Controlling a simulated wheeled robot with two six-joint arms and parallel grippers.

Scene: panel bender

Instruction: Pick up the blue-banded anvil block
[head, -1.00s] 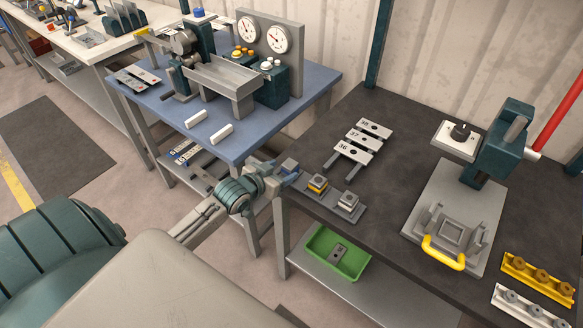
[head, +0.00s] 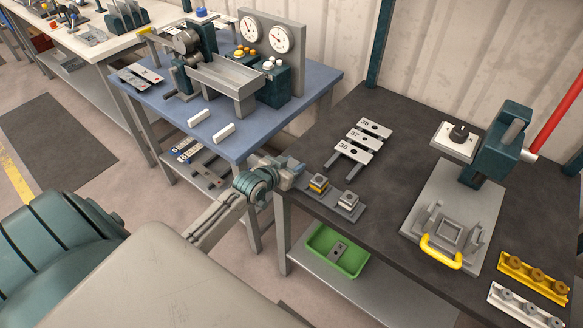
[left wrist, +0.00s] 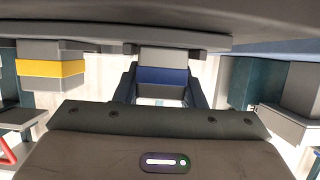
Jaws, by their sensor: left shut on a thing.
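The blue-banded anvil block (left wrist: 163,76) shows in the left wrist view as a grey block with a dark blue band, between the two fingers. My left gripper (left wrist: 163,92) is shut on it. In the head view my left gripper (head: 293,174) is at the left edge of the dark table, beside the grey block holder (head: 333,201). The block is mostly hidden by the gripper there. A yellow-banded block (head: 318,184) and a white-banded block (head: 349,200) stand on the holder. I cannot tell the held block's exact height. My right gripper is not in view.
Numbered plates (head: 352,152) lie behind the holder. A press (head: 495,145) with a yellow-handled fixture (head: 441,252) stands to the right. A green bin (head: 337,250) is on the lower shelf. A blue table (head: 270,125) with a machine is at the left, across a gap.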

